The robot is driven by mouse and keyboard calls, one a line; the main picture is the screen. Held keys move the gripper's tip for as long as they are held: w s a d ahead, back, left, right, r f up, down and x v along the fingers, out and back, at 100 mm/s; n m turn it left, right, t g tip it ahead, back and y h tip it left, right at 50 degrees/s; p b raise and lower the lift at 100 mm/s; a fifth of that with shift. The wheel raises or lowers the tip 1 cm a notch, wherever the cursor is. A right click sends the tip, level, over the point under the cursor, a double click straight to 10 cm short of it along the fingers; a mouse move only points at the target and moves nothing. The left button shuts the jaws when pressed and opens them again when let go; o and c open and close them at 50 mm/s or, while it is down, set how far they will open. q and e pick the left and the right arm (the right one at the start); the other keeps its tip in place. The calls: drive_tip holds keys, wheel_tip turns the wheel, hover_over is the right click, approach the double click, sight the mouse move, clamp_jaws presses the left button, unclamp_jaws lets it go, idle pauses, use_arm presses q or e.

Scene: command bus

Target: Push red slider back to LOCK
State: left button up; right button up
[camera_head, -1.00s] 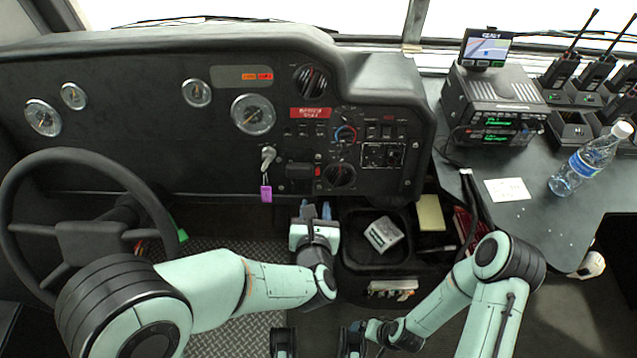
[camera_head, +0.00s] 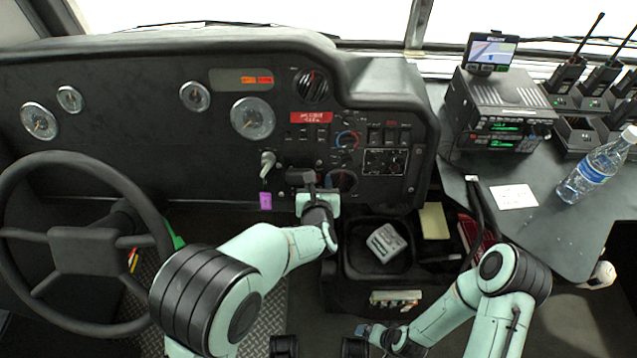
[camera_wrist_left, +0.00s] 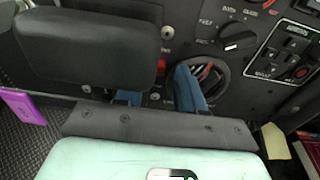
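The red slider is mostly hidden in the wrist view. A small red piece (camera_wrist_left: 161,67) shows there at the right edge of a black block (camera_wrist_left: 90,45) on the dash panel. In the head view, the block (camera_head: 299,176) is just left of my left gripper (camera_head: 319,183), which hides the red piece. My left gripper has reached the lower dash. In the wrist view its two blue fingers (camera_wrist_left: 158,92) are apart with nothing seen between them; the left one is partly behind the block. I cannot tell whether it touches. My right gripper (camera_head: 368,331) is low, its fingers unclear.
A purple-tagged key (camera_head: 266,200) hangs left of my left gripper. A round dial (camera_head: 342,180) is close on the right, and the switch panel (camera_head: 384,162) beyond it. The steering wheel (camera_head: 85,240) is at left. A black tray (camera_head: 352,265) lies below.

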use_arm(q)
clamp_jaws()
idle(1.5)
